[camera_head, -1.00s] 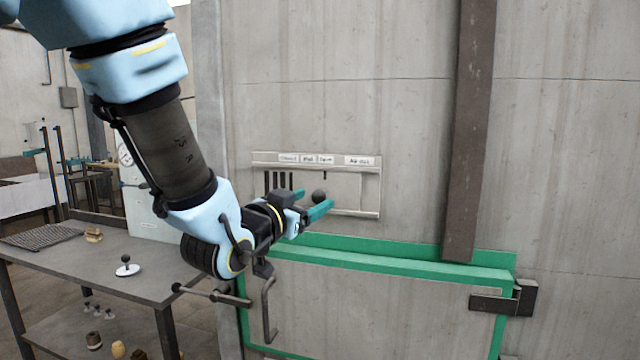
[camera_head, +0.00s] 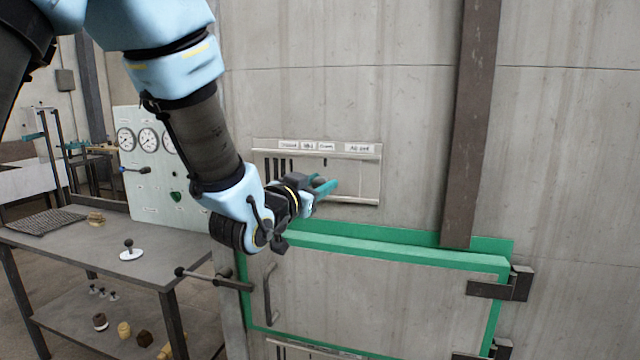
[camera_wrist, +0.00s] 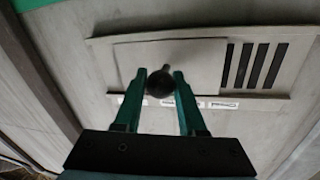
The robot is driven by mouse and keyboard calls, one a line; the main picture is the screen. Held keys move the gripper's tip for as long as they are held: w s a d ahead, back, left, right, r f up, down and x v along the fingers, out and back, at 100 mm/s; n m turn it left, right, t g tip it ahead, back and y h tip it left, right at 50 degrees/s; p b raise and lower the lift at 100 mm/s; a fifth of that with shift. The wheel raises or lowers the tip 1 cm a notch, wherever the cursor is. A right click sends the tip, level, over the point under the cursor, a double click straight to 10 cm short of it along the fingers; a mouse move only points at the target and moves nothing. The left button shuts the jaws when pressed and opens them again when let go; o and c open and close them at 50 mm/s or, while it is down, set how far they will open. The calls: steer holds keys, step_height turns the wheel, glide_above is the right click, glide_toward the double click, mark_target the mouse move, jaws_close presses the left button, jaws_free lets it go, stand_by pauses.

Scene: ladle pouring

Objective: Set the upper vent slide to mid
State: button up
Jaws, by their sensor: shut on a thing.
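The upper vent slide is a pale plate (camera_wrist: 200,62) in a framed vent (camera_head: 370,200) on the concrete wall. Dark slots (camera_wrist: 252,66) show on one side of the plate, at the left of the vent in the head view. A dark round knob (camera_wrist: 159,84) stands on the plate. My gripper (camera_wrist: 162,76) has its teal fingers on both sides of the knob and is shut on it. In the head view my gripper (camera_head: 327,184) is in front of the vent and hides the knob. Small white labels (camera_head: 308,146) sit along the vent's top edge.
A green-framed door (camera_head: 400,255) with a dark handle and latch is below the vent. A brown vertical beam (camera_head: 468,130) stands to the right. A grey table (camera_head: 60,262) and a gauge panel (camera_head: 150,165) are at the left.

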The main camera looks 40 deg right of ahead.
jaws_close()
steer(key=shift+w, duration=0.1)
stand_by(0.8)
